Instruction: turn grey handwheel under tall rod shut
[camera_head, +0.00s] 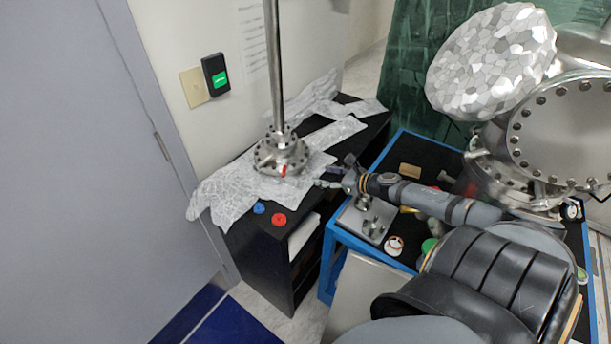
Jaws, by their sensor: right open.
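A tall metal rod (274,65) stands upright on the black cabinet. At its foot is a round, bolted silver flange (279,152) with a small red part (284,171) on its front. I cannot make out a separate grey handwheel there; it may be hidden or blend in with the metal. My right gripper (324,178) comes in from the right, open and empty. In the picture it is just right of the flange and a little below it, apart from it. My left gripper is not in view.
Crumpled white sheeting (232,190) covers much of the black cabinet (262,238). A blue cap (258,208) and a red cap (279,219) lie near its front. A blue-framed cart (331,262) with metal parts stands right of it. A large metal chamber (565,125) fills the upper right.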

